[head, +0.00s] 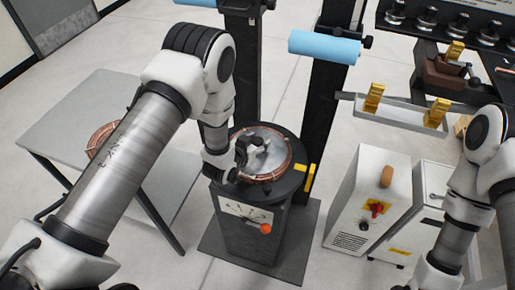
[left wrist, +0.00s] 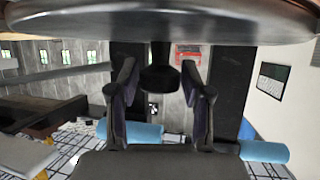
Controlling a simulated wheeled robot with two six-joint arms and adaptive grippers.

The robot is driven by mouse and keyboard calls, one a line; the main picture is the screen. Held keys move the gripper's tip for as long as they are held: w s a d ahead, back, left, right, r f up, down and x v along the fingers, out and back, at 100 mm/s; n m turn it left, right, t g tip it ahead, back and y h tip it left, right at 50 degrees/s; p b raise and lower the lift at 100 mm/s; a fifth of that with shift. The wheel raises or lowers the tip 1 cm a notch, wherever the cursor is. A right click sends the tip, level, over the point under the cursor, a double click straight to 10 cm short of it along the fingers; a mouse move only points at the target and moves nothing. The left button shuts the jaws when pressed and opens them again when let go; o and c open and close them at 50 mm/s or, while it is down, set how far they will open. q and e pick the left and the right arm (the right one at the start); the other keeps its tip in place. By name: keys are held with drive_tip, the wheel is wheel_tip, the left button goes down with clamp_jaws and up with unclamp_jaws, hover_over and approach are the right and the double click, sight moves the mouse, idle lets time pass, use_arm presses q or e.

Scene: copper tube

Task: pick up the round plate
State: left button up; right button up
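The round plate (head: 270,160) is a grey metal disc lying on the round black pedestal (head: 291,188), inside a copper ring. My left gripper (head: 244,155) is at the plate's middle and hides part of it. In the left wrist view the plate (left wrist: 160,16) spans the top edge, with a dark knob (left wrist: 158,80) at its centre. The left fingers stand open, one on each side of the knob, with narrow gaps. My right arm shows at the right of the head view, but its gripper is out of view.
A grey table (head: 100,92) with a copper coil (head: 100,138) stands at the left. Black posts with light-blue rollers (head: 325,47) rise behind the pedestal. White cabinets (head: 362,195) stand to its right. A rack with a pale tray (head: 400,118) is at the upper right.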

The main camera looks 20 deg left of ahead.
use_arm(q)
drive_tip(key=shift+r, duration=0.1)
drive_tip(key=c, duration=0.5)
clamp_jaws()
